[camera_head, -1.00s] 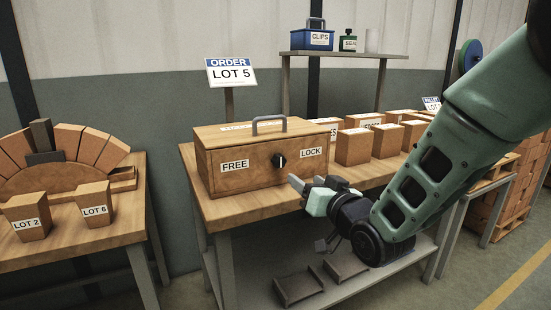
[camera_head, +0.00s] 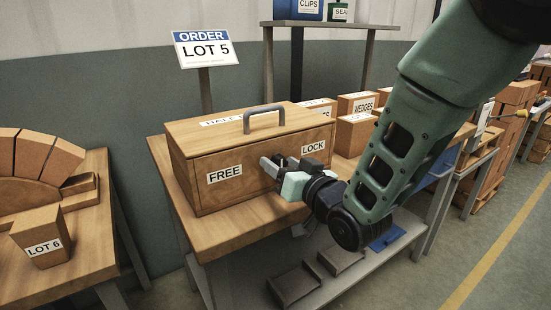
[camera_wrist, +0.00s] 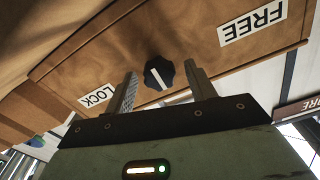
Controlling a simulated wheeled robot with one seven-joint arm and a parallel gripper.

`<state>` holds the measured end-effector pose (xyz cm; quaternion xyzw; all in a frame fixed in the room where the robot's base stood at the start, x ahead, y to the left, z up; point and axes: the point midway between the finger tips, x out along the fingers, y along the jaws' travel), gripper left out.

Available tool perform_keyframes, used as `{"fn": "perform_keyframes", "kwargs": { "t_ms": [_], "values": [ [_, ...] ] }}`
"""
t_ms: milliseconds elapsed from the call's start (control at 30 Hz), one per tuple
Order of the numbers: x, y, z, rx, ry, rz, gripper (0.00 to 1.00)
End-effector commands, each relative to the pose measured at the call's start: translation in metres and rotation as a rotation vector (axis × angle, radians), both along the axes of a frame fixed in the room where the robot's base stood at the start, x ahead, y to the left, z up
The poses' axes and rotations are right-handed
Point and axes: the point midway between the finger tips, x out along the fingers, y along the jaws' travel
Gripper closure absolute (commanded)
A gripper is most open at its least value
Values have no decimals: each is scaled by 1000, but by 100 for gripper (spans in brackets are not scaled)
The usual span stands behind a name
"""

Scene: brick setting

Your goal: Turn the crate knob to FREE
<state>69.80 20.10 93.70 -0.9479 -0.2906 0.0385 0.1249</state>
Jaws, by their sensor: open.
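A wooden crate (camera_head: 215,196) with a grey top handle (camera_head: 265,115) stands on a table. Its front has a FREE label (camera_head: 225,173) on the left and a LOCK label (camera_head: 314,147) on the right. The knob (camera_wrist: 158,73), black with a white pointer line, shows in the wrist view between my fingers; its pointer lies across the line between the labels. In the head view the knob is largely hidden behind my gripper (camera_head: 272,165). My gripper is open at the crate front, one finger on each side of the knob with gaps. I cannot tell how deep the fingertips reach.
An ORDER LOT 5 sign (camera_head: 203,50) stands behind the crate. Boxes including WEDGES (camera_head: 357,104) sit to its right. A shelf (camera_head: 330,25) is behind. Another table (camera_head: 85,225) with a LOT 6 block (camera_head: 40,238) is at left.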

Motion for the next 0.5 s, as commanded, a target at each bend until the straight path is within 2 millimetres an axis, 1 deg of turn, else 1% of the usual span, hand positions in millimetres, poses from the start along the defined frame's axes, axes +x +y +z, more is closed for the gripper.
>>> {"fn": "perform_keyframes", "kwargs": {
  "t_ms": [267,300,367,400,433,467,500],
  "values": [
    [0,0,0,0,0,-1,45],
    [0,0,0,0,0,-1,50],
    [0,0,0,0,0,-1,67],
    [0,0,0,0,0,0,78],
    [0,0,0,0,0,0,86],
    [0,0,0,0,0,0,90],
    [0,0,0,0,0,0,90]
  ]
}}
